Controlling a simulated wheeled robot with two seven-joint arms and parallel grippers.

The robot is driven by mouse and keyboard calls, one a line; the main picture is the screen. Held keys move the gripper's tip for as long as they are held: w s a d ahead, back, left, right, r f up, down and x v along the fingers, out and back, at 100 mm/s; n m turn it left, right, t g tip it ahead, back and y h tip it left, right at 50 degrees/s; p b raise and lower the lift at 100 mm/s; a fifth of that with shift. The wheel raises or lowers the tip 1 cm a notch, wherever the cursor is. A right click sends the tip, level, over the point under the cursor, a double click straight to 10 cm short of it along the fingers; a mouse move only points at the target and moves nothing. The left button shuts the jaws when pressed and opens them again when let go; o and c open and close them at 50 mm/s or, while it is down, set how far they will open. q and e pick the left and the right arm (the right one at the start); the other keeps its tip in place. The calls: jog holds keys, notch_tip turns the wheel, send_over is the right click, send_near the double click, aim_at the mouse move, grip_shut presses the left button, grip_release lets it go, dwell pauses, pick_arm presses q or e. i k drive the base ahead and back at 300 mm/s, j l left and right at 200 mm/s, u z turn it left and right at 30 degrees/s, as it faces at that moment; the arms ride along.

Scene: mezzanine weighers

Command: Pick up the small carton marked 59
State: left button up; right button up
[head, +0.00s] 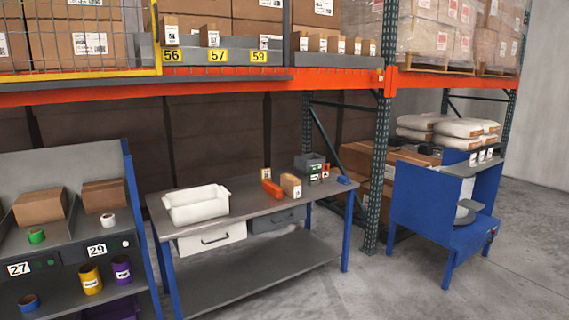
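A yellow label reading 59 (259,57) is on the front edge of a grey tray (230,57) on the upper rack level. Just above it shows a small brown carton (264,36) with a white label, too small to read. Similar small cartons stand above the yellow labels 56 (171,56) and 57 (217,56). Neither of my grippers is in view.
An orange beam (335,78) runs below the upper level. Below is a workbench (255,206) with a white bin (196,204). A grey shelf unit (75,215) stands left, a blue weighing stand (425,205) right. Floor (520,260) at right is clear.

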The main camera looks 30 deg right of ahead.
aim_at(290, 185)
jog(key=i+l+z, duration=0.1)
jog(key=l, duration=0.3)
jog(key=i+l+z, duration=0.1)
jog(key=i+l, duration=0.15)
jog(key=l, duration=0.15)
jog(key=i+l+z, duration=0.1)
jog(key=l, duration=0.3)
jog(key=i+l, duration=0.3)
jog(key=k+l+z, duration=0.05)
jog(key=l, duration=0.05)
